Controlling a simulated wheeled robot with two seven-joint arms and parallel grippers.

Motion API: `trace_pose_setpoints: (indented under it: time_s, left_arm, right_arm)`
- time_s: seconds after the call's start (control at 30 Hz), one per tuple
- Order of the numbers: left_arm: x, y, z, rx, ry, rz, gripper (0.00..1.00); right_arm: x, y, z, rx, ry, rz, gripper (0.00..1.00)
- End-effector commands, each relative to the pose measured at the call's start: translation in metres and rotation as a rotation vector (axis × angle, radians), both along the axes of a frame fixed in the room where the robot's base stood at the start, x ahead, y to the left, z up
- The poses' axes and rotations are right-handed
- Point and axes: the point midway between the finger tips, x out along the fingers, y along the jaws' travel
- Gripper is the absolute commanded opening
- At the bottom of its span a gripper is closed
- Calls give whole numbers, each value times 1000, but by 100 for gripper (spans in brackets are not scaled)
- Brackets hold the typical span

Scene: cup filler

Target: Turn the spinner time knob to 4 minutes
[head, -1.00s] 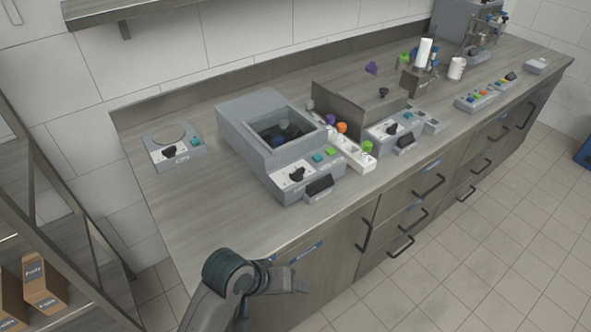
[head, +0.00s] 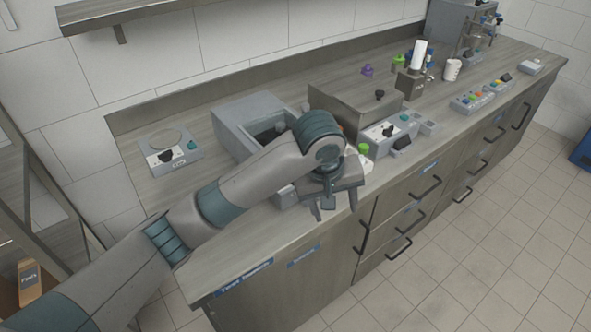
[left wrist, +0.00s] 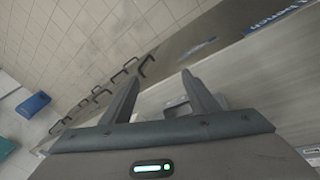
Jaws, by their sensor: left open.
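The grey box with a square well (head: 228,132), which looks like the spinner, stands on the counter left of centre in the head view. My left arm crosses in front of it, and its front panel with the black knob is mostly hidden. My left gripper (head: 335,206) is open and empty, pointing down over the counter's front edge, right of that panel. In the left wrist view its two fingers (left wrist: 163,95) are spread, with the counter edge and a grey part behind them. My right gripper is not in view.
A small unit with a black knob and teal button (head: 173,154) stands at the left. Another knobbed unit (head: 390,133) stands right of my gripper, beside a green-capped item (head: 363,149). Drawer handles (head: 433,180) stick out from the counter front. A shelf (head: 150,8) hangs above.

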Motion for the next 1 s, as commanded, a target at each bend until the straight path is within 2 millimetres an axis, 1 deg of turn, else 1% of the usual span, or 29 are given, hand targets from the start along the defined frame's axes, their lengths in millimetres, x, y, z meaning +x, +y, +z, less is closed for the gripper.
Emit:
trace_pose_setpoints:
  time_s: [0.03, 0.23, 0.4, 0.5, 0.6, 0.73, 1.0]
  left_arm:
    - [9, 1, 13, 28, -11, 26, 55]
    - [36, 11, 57, 141, -34, 172, 55]
    - [57, 25, 99, 227, -76, 326, 55]
    - [66, 34, 121, 265, -101, 410, 55]
    - [73, 41, 137, 289, -120, 473, 55]
    - [77, 46, 148, 304, -134, 519, 55]
    - [77, 47, 150, 306, -135, 527, 55]
  right_arm:
    - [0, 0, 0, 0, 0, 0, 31]
    - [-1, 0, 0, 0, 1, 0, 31]
    - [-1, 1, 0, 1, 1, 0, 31]
    - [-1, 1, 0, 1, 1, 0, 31]
    - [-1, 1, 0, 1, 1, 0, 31]
    - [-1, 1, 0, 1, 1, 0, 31]
    - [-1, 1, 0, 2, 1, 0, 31]
